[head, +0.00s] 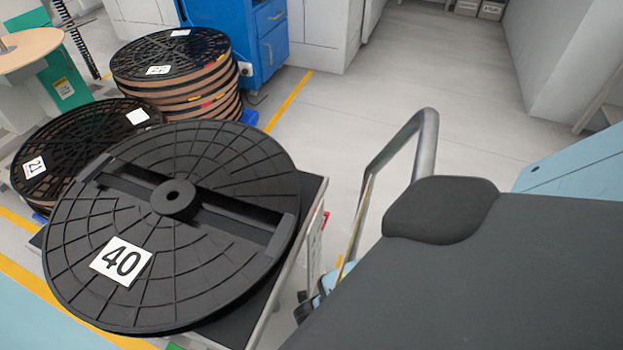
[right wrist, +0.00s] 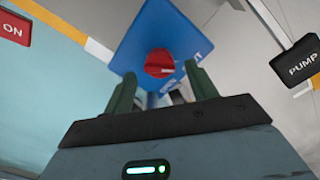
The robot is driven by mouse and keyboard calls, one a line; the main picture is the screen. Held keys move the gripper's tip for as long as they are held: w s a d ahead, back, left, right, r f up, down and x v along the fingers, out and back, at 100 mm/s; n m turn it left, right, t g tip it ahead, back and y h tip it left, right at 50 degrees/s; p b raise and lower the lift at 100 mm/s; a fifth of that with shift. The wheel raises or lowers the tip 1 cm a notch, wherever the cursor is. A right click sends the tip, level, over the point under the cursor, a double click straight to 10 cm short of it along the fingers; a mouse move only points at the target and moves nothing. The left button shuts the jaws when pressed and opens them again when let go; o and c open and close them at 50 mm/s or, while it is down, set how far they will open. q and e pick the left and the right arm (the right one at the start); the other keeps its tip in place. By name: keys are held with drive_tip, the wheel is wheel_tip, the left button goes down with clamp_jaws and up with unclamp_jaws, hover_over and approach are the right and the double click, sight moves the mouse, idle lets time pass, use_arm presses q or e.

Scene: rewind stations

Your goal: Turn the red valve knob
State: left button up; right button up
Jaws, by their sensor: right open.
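The red valve knob (right wrist: 159,63) shows in the right wrist view, mounted on a blue panel (right wrist: 150,32) with white lettering that is partly hidden. My right gripper (right wrist: 160,85) is open, with its two dark green fingers on either side of the knob in the picture. I cannot tell how far the fingertips are from the knob, and no contact is visible. The head view shows neither the knob nor my grippers.
A black reel marked 40 (head: 122,262) lies flat on a cart, with stacked reels (head: 172,55) behind it. A metal handle (head: 425,140) rises mid-picture. In the right wrist view, a red ON sign (right wrist: 14,29) and a black PUMP sign (right wrist: 303,65) flank the panel.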

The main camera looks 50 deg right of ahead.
wheel_tip(320, 180, down, 2)
drive_tip(key=shift+f+b, duration=0.1)
drive_tip(key=shift+b, duration=0.2)
use_arm(q)
drive_tip(key=shift+w+a+f, duration=0.2)
drive_tip(key=shift+w+a, duration=0.05)
drive_tip(key=shift+w, duration=0.35)
use_arm(e)
drive_tip(key=shift+f, duration=0.15)
drive_tip(key=c, duration=0.9)
use_arm(q)
drive_tip(key=shift+s+d+f, duration=0.1)
drive_tip(key=shift+s, duration=0.05)
use_arm(e)
drive_tip(key=shift+c, duration=0.2)
